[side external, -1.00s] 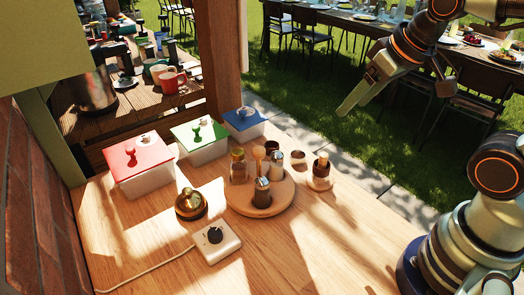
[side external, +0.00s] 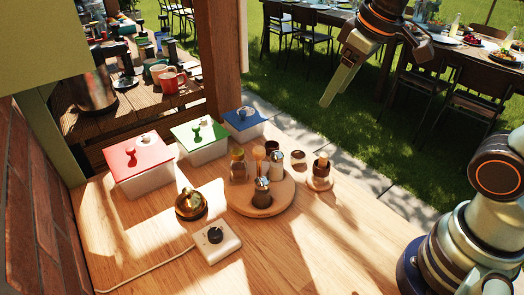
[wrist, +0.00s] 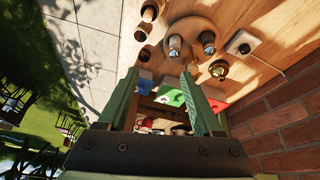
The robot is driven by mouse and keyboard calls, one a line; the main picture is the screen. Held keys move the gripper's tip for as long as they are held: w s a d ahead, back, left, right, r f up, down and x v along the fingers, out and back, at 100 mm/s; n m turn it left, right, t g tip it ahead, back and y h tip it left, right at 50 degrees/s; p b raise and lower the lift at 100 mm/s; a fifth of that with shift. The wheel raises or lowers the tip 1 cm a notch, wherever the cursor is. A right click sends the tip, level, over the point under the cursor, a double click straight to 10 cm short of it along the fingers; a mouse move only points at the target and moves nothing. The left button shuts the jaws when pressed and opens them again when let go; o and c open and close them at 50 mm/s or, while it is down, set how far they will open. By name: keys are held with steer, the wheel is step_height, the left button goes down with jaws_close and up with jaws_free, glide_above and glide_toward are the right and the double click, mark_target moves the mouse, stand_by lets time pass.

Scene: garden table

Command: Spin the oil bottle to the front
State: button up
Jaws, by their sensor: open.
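A round wooden turntable (side external: 284,198) stands on the table with several containers on it. A square glass bottle with a dark yellow-brown top (side external: 238,166) stands at its left; it may be the oil bottle, but I cannot tell for sure. A dark metal-topped shaker (side external: 262,193) is at the near side, and a paler metal-capped one (side external: 276,164) is at the back right. A container with a wooden top (side external: 258,157) is at the back. The turntable also shows in the wrist view (wrist: 186,24). My gripper (wrist: 160,74) is open and empty, high above and beyond the turntable (side external: 326,103).
Red-lidded (side external: 137,158), green-lidded (side external: 200,140) and blue-lidded (side external: 244,123) boxes line the back. A brass bell-like object (side external: 191,204) and a white box with a black knob (side external: 216,240) stand left. A small wooden-topped pot (side external: 320,172) stands right.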

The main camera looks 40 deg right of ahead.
steer(key=w+a+n+g, duration=0.2)
steer(key=w+a+n, duration=0.2)
steer(key=w+a, duration=0.1)
steer(key=n+g, duration=0.2)
steer(key=n, duration=0.2)
glide_toward(259, 149)
step_height(259, 149, down, 9)
steer(key=shift+w+r, duration=0.1)
steer(key=shift+r, duration=0.05)
steer(key=shift+a, duration=0.1)
jaws_close()
steer(key=shift+r, duration=0.1)
stand_by(1.1)
